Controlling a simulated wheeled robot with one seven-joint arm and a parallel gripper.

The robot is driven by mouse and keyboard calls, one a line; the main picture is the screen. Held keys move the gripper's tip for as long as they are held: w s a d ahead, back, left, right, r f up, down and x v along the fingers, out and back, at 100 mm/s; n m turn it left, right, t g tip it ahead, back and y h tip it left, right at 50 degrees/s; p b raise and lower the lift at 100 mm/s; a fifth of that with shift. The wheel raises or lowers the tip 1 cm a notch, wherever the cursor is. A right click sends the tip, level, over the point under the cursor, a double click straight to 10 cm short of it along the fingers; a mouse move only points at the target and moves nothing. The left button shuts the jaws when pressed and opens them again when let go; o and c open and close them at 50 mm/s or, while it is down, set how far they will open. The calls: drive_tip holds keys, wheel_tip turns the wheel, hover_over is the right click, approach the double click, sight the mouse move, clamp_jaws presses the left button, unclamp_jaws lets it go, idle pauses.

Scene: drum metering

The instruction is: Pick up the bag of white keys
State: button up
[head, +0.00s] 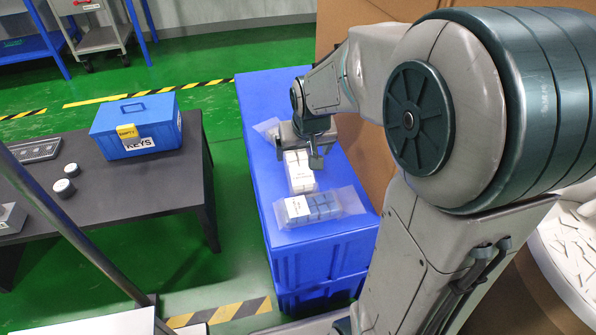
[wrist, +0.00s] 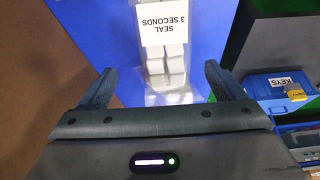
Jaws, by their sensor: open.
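The bag of white keys (head: 300,180) lies on the blue crate top (head: 262,180), a clear bag with a white label. My gripper (head: 308,158) hangs over its far part and hides some of it. In the wrist view the bag (wrist: 165,70) lies between and beyond the two spread fingers of my gripper (wrist: 159,70). Its label reads "SEAL 3 SECONDS", and white key blocks show below the label. The fingers are open with nothing between them; I cannot tell the exact height above the bag.
A bag of blue-grey keys (head: 318,207) lies nearer on the crate. Another clear bag (head: 265,127) is partly hidden behind my gripper. A dark table (head: 150,190) at left bears a blue KEYS box (head: 135,122). Brown cardboard (head: 345,25) stands close at right.

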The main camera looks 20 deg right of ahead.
sight(299, 163)
drive_tip(key=x, duration=0.3)
drive_tip(key=shift+b, duration=0.35)
drive_tip(key=shift+s+a+b+x, duration=0.15)
drive_tip(key=shift+b+x, duration=0.4)
drive_tip(key=shift+x, duration=0.4)
drive_tip(key=shift+s+a+b+x, duration=0.15)
drive_tip(key=shift+b+x, duration=0.35)
drive_tip(key=shift+x, duration=0.4)
drive_tip(key=shift+a+b+x, duration=0.1)
drive_tip(key=shift+b+x, duration=0.45)
drive_tip(key=shift+x, duration=0.4)
